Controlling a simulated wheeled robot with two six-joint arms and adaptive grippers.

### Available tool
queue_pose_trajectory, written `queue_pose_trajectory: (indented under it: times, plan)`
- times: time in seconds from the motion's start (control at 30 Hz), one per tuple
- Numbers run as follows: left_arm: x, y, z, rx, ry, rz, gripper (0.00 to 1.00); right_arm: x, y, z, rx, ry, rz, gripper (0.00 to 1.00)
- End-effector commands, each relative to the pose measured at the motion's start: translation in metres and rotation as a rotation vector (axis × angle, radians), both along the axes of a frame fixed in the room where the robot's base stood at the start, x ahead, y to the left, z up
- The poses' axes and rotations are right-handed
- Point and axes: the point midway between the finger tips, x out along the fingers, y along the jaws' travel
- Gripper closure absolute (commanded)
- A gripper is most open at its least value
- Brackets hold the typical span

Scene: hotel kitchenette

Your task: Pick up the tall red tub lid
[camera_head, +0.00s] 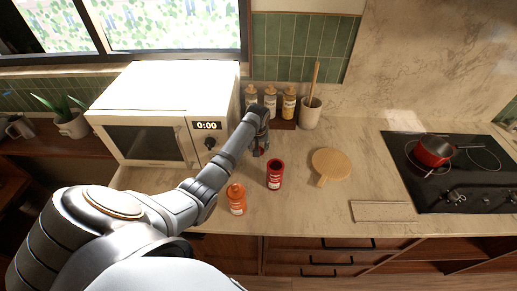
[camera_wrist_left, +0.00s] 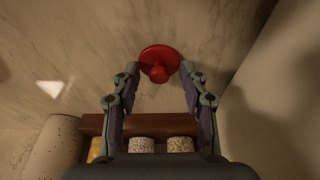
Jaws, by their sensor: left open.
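The red lid (camera_wrist_left: 160,54), round with a knob in its middle, shows in the left wrist view on the pale marble counter. My left gripper (camera_wrist_left: 160,70) is open, with one fingertip to each side of the knob and nothing held. In the head view my left gripper (camera_head: 261,148) points down behind a red tub (camera_head: 275,177), which looks open at the top. The lid is hidden or too small to make out there. My right gripper is not in view.
A wooden rack (camera_wrist_left: 95,124) with several spice jars stands close to my left gripper. A white microwave (camera_head: 150,115) is to the left. An orange bottle (camera_head: 237,200) stands left of the tub, a round wooden board (camera_head: 331,163) to its right. A black hob (camera_head: 450,185) is far right.

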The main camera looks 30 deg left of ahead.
Motion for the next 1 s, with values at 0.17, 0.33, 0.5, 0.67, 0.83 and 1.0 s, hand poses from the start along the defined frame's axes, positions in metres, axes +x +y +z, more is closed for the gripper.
queue_pose_trajectory:
  times: [0.17,0.33,0.5,0.67,0.83,1.0]
  plan:
    - [0.001,0.0,-0.002,0.0,-0.001,0.0,0.56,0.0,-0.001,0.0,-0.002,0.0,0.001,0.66]
    - [0.001,0.0,-0.002,0.0,-0.001,0.0,0.71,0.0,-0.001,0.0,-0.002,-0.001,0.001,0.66]
    - [0.0,0.0,-0.002,-0.001,-0.001,0.0,0.94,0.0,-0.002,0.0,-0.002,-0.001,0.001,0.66]
    - [0.0,0.0,-0.003,0.0,0.0,0.0,0.96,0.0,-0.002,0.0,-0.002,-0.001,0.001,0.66]
    - [0.0,0.0,-0.001,0.0,0.0,0.0,0.96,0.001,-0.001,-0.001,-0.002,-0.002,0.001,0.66]
    - [0.002,0.0,0.023,0.0,-0.006,-0.002,0.96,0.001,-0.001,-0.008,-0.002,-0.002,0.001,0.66]
